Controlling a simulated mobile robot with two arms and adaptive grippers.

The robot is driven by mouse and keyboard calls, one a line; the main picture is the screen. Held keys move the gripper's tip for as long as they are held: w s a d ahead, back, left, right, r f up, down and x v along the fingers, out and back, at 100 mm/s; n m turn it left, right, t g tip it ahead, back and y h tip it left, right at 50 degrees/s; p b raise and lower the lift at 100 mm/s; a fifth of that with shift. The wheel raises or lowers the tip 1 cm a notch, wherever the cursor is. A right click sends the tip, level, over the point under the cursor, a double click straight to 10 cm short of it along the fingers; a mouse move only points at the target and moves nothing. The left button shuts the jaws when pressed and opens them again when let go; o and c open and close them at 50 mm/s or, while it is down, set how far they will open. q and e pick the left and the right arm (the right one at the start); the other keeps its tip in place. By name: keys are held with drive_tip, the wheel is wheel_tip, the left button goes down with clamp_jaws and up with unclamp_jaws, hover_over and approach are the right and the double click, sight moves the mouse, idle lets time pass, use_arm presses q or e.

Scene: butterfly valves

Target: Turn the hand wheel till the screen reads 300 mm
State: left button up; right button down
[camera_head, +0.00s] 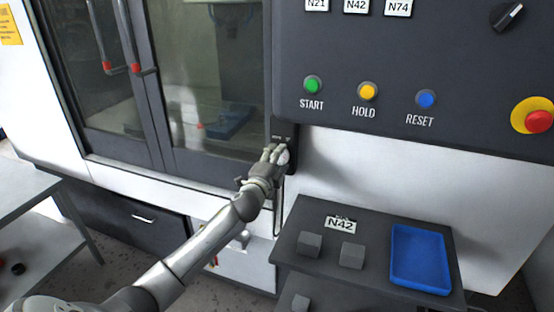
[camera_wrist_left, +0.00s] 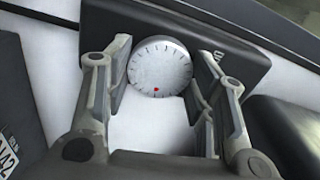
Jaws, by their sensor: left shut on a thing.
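The hand wheel is a small pale round dial (camera_wrist_left: 160,67) with dark ticks round its rim and a red dot near its bottom edge in the left wrist view. It sits on a dark mount (camera_wrist_left: 225,45). My left gripper (camera_wrist_left: 164,62) has one finger on each side of the wheel and is shut on it. In the head view, my left gripper (camera_head: 275,153) is at the wheel, just right of the machine's doors, and mostly hides it. No screen with a mm reading shows in either view. My right gripper is not in view.
The dark control panel (camera_head: 450,60) with START, HOLD, RESET and a red stop button (camera_head: 538,121) overhangs to the upper right. Below, a grey table (camera_head: 375,250) holds several grey blocks, an N42 label (camera_head: 340,224) and a blue tray (camera_head: 420,257). Glass doors (camera_head: 205,75) stand left.

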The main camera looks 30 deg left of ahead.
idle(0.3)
use_arm(q)
drive_tip(key=o, duration=1.1)
drive_tip(key=shift+s, duration=0.1)
drive_tip(key=v, duration=1.1)
drive_tip(key=shift+s, duration=0.4)
drive_tip(key=shift+f, duration=0.1)
